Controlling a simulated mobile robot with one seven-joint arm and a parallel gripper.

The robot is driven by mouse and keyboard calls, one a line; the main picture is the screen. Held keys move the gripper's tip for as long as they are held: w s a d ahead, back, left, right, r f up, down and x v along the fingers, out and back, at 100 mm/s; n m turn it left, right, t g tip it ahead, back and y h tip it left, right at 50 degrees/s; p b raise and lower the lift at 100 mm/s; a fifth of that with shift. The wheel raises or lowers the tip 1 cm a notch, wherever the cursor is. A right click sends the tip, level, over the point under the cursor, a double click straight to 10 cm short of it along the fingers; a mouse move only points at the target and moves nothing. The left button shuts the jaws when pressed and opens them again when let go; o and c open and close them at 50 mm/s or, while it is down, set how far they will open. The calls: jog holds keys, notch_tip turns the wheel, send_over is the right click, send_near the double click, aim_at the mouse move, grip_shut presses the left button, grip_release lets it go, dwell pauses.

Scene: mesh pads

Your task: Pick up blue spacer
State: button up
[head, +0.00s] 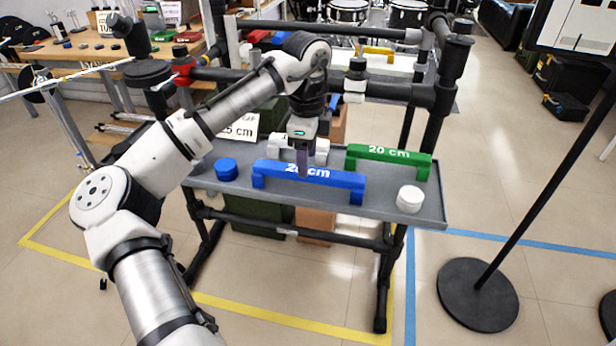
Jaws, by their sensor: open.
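A long blue bar (335,179) with white "20 cm" lettering, which looks like the blue spacer, lies along the front of the grey tray table (385,206). It stands on a short foot at each end. My gripper (303,172) reaches down from above at the bar's middle, and a dark finger covers part of the lettering. The jaws are open. I cannot tell from this view whether the fingers straddle the bar or touch it.
A blue round cap (226,169) sits left of the bar, and a white round cap (410,198) sits right. A green "20 cm" bar (390,160) lies behind right. White blocks (278,147) stand behind the gripper. Black frame posts (440,90) rise around the table.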

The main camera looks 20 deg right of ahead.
aim_at(308, 180)
jog(key=f, duration=0.5)
jog(key=shift+w+d+f+b, duration=0.1)
jog(key=shift+w+d+b, duration=0.15)
jog(key=shift+w+b, duration=0.05)
jog(key=c, duration=1.1)
